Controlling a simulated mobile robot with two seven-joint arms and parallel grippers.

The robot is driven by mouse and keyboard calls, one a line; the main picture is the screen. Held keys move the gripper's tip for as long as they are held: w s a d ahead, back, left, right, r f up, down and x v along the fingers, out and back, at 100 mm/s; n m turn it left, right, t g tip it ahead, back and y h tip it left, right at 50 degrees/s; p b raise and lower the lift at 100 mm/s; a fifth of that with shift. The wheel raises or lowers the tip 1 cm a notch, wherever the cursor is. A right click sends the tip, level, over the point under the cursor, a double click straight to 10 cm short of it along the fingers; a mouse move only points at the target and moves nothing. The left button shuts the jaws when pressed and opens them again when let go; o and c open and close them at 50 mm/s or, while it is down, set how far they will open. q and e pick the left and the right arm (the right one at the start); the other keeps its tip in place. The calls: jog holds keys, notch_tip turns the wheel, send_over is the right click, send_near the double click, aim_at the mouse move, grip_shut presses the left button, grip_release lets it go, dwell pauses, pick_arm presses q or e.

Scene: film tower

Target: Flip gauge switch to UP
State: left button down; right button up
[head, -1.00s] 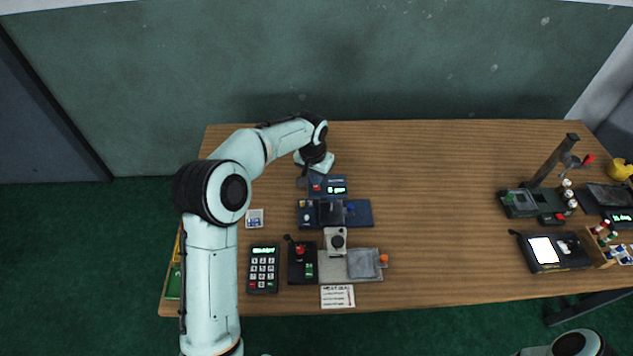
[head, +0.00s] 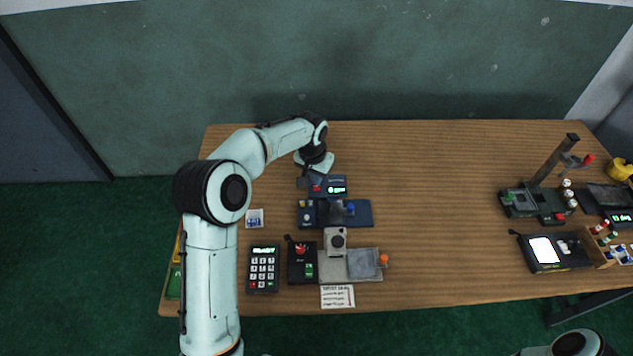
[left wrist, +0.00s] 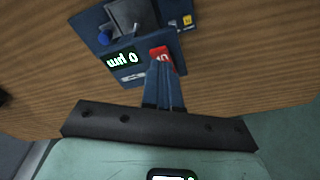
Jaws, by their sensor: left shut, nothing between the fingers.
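The gauge (head: 336,188) is a small blue box with a lit green display, near the back left of the table. My left gripper (head: 304,183) is at the left side of the gauge. In the left wrist view its shut fingers (left wrist: 164,88) point at the red part and hide some of it. Whether they touch it I cannot tell. My right gripper is not in view.
A larger blue device (head: 362,213) stands just in front of the gauge. A keypad (head: 263,270), a black box with a red knob (head: 301,265) and a grey plate (head: 335,270) lie nearer the front edge. The table's middle is clear. More devices (head: 555,253) stand at the right.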

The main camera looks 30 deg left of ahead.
pick_arm(q)
jog(key=shift+f+b, duration=0.35)
jog(key=shift+f, duration=0.7)
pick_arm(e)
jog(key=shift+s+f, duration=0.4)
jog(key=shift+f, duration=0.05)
pick_arm(q)
jog(key=shift+r+p, duration=1.5)
jog(key=shift+r, duration=2.1)
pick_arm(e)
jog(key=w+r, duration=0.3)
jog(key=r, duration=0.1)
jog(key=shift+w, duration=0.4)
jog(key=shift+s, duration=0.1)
pick_arm(q)
jog(key=shift+f, duration=0.15)
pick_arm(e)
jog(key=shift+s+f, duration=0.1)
